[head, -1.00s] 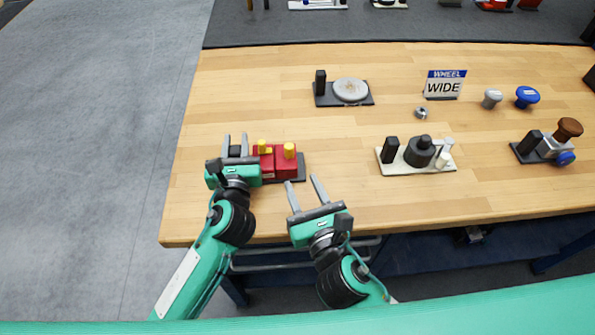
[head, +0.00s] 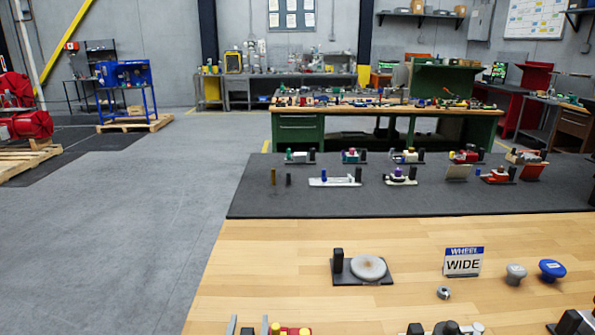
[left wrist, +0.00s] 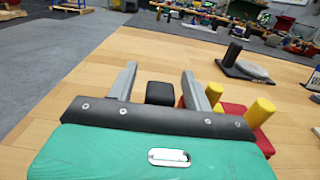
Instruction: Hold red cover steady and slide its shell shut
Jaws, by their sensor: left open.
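The red cover (head: 288,331) shows only as a sliver at the bottom edge of the head view. In the left wrist view its red body (left wrist: 236,108) with two yellow pegs sits right of my gripper, partly hidden behind it. My left gripper (head: 248,324) shows only its fingertips in the head view. In the left wrist view my left gripper (left wrist: 160,69) is open, its fingers on either side of a black block (left wrist: 160,93) beside the red cover. I cannot tell whether they touch it.
A black base with a round grey disc (head: 368,267), a "WHEEL WIDE" sign (head: 463,262), a small metal nut (head: 443,292), a grey knob (head: 515,273) and a blue knob (head: 552,270) stand on the wooden table (head: 270,250). A dark mat (head: 300,202) with several assemblies lies beyond.

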